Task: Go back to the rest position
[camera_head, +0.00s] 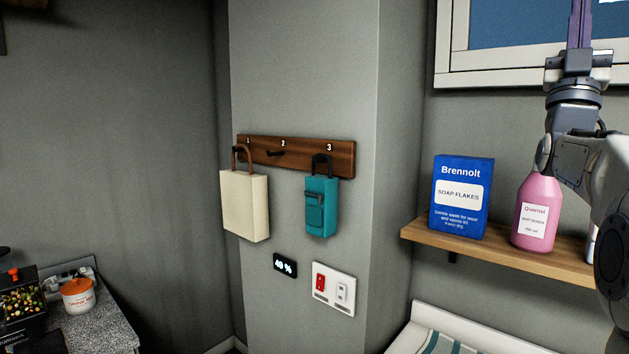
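My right gripper (580,45) is at the upper right, in front of the window, pointing up. Its narrow purple finger parts lie close together and run out of the top of the picture. The tips are cut off, so I cannot tell whether it is open or shut, or whether it holds anything. My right arm comes in from the right edge and covers part of the shelf area. My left gripper is not in view.
A wooden hook rail (295,156) holds a cream bag (245,205) and a teal bag (321,207); its middle hook is empty. A shelf (500,250) bears a blue soap box (462,196) and a pink bottle (536,212) near my arm. A speckled counter (95,325) is lower left.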

